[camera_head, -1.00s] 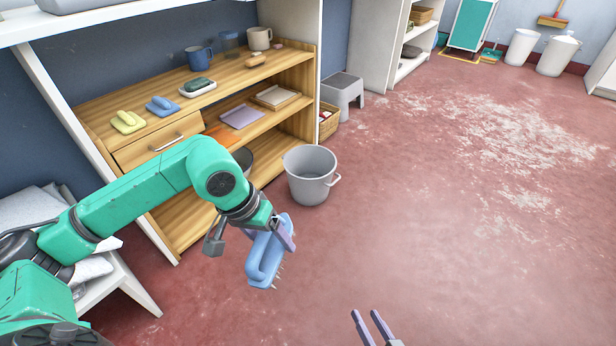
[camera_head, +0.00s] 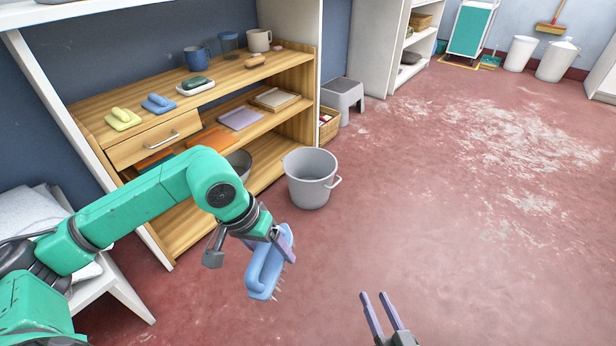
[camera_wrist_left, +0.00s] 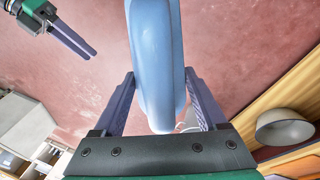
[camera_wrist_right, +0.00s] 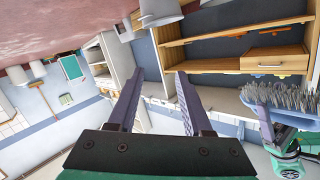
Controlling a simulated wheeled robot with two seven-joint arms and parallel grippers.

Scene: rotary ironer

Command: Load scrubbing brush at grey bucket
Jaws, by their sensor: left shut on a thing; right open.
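The blue scrubbing brush (camera_head: 266,266) is held above the floor by my left gripper (camera_head: 280,240), which is shut on it. In the left wrist view the brush (camera_wrist_left: 156,60) sits between the two fingers. Its grey bristles (camera_wrist_right: 282,97) show in the right wrist view. The grey bucket (camera_head: 311,180) stands upright on the floor, behind and to the right of the brush, apart from it. No contents show inside the bucket. My right gripper (camera_head: 381,312) is open and empty at the bottom of the head view; its fingers (camera_wrist_right: 153,100) show apart in the right wrist view.
A wooden shelf unit (camera_head: 205,225) with a drawer stands left of the bucket. A grey stool (camera_head: 343,95) and a basket (camera_head: 328,122) stand behind the bucket. The red floor to the right is clear.

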